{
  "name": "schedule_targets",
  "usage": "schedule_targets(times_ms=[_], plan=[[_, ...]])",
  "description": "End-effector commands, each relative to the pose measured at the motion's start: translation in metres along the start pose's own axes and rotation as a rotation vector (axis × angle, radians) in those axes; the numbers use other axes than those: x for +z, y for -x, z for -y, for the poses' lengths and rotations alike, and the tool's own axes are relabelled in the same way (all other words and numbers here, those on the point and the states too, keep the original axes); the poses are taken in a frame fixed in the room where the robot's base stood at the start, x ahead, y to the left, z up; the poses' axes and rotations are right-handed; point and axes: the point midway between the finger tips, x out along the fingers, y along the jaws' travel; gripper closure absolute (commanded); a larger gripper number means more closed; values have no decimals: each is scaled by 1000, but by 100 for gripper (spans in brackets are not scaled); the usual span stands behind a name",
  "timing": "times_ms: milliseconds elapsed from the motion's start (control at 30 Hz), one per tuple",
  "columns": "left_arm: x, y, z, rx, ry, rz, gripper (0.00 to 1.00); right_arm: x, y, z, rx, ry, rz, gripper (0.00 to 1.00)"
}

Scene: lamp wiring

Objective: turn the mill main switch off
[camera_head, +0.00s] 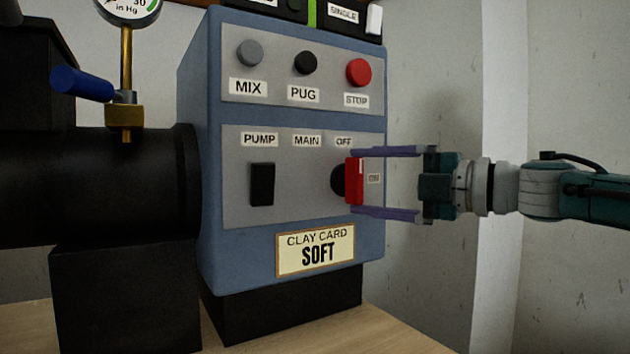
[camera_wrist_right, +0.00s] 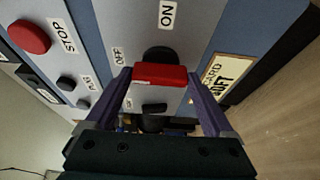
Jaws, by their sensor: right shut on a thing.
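The main switch is a red handle (camera_head: 354,181) on a round black base, on the lower grey panel of a blue control box. The handle stands upright in the head view, with a pale mark at its upper end, on the side of the OFF label (camera_head: 344,141). The ON label (camera_head: 374,178) is to its right. My right gripper (camera_head: 357,181) reaches in from the right and is shut on the handle, one finger above and one below. The right wrist view shows the red handle (camera_wrist_right: 160,76) between both fingers. My left gripper is not in view.
A black rocker (camera_head: 262,184) sits under the PUMP label. MIX, PUG and red STOP (camera_head: 358,72) buttons are on the upper panel. A black barrel (camera_head: 90,190) with a blue-handled valve (camera_head: 82,84) and gauge stands left. The space right of the box is free before the wall.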

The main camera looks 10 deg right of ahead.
Motion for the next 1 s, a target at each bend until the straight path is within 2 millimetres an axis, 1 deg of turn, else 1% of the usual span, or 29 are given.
schedule_targets(times_ms=[100, 133, 200, 233, 467, 567, 667, 800, 900, 1000], plan=[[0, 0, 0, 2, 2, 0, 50, 0, 0, 1, -2, 6, 1, 68], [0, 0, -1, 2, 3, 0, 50, 0, 0, 1, -2, 6, 1, 9], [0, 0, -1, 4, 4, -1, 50, 0, 0, 1, -2, 5, 1, 1], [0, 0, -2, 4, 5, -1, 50, 0, 0, 1, -2, 5, 1, 0], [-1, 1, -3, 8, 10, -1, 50, 0, 1, 0, -1, 2, 1, 0], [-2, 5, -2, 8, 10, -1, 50, 1, 7, -1, -1, 2, 2, 0], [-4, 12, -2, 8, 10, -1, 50, 1, 21, -2, -3, 2, 1, 0], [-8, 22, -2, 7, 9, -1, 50, 1, 50, -2, -6, 3, 2, 0], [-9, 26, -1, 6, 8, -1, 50, 1, 70, -1, -6, 2, 3, 0], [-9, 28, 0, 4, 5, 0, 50, 0, 85, 0, -5, 3, 2, 0]])
